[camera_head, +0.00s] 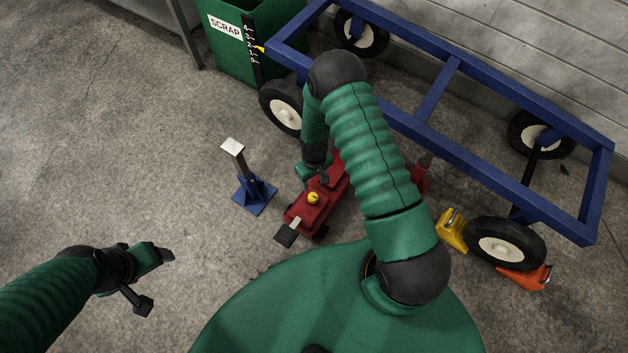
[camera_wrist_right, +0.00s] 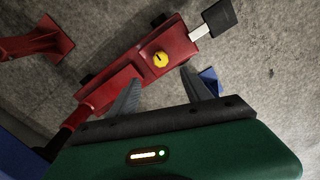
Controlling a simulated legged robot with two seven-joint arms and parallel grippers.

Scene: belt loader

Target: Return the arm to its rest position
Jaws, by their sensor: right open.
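My right arm reaches forward over the floor in the head view. Its right gripper (camera_head: 318,178) hangs above a red floor jack (camera_head: 306,212) and is partly hidden by the arm. In the right wrist view the two fingers (camera_wrist_right: 162,88) stand apart with nothing held between them. The jack's red body (camera_wrist_right: 115,84) and yellow knob (camera_wrist_right: 160,59) lie beyond the fingertips. I cannot tell whether they touch. My left gripper (camera_head: 157,279) is over bare floor at the lower left, with its fingers spread and empty.
A blue-framed cart (camera_head: 437,97) with black tyres stands behind the jack. A blue stand (camera_head: 254,196) is left of the jack, a red stand (camera_head: 424,172) right. Yellow (camera_head: 451,230) and orange (camera_head: 526,277) chocks flank a wheel. A green scrap bin (camera_head: 225,50) stands behind.

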